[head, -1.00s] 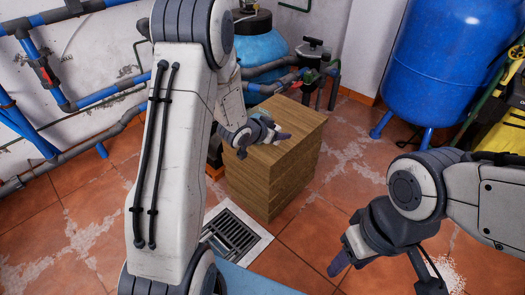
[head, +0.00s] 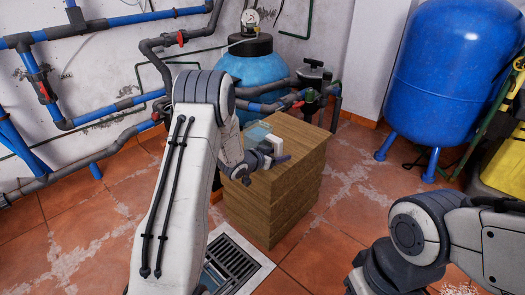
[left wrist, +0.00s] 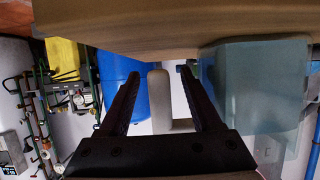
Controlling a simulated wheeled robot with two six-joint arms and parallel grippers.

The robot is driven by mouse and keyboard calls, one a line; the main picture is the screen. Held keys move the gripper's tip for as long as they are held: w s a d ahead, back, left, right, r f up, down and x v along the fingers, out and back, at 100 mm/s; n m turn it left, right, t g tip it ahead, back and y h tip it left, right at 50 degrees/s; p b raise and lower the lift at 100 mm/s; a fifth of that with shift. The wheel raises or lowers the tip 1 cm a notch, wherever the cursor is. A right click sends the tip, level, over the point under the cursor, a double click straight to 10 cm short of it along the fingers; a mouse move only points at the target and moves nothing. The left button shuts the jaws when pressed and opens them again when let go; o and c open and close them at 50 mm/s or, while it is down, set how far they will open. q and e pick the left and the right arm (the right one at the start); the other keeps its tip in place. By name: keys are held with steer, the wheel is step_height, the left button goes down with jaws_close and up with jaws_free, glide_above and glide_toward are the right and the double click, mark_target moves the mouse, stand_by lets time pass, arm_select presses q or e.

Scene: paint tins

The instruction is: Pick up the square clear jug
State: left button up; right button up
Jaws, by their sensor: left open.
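The square clear jug (head: 258,132) is a pale teal see-through box on top of the wooden block (head: 290,190), partly hidden by my left arm in the head view. Its body also shows at the right of the left wrist view (left wrist: 255,85). A pale upright bar, which looks like its handle (left wrist: 160,95), stands between my left fingers in that view. My left gripper (head: 272,163) is open at the near side of the jug; I cannot tell whether a finger touches the bar. My right gripper's fingers are cut off at the bottom edge of the head view.
A light blue tank (head: 255,68) and pipes stand behind the block. A big blue tank (head: 447,80) is at the right, with something yellow (head: 505,160) beside it. A floor drain (head: 235,262) lies in front of the block. The tiled floor between is clear.

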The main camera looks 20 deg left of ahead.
arm_select(q)
steer(key=x, duration=0.2)
steer(key=shift+w+f+b, duration=0.2)
steer(key=shift+f+b, duration=0.1)
steer(key=shift+b, duration=0.1)
steer(key=shift+w+d, duration=0.15)
steer(key=shift+w, duration=0.1)
jaws_close()
steer(key=shift+r, duration=0.15)
arm_select(e)
steer(key=shift+f, duration=0.75)
arm_select(q)
steer(key=shift+r, duration=0.1)
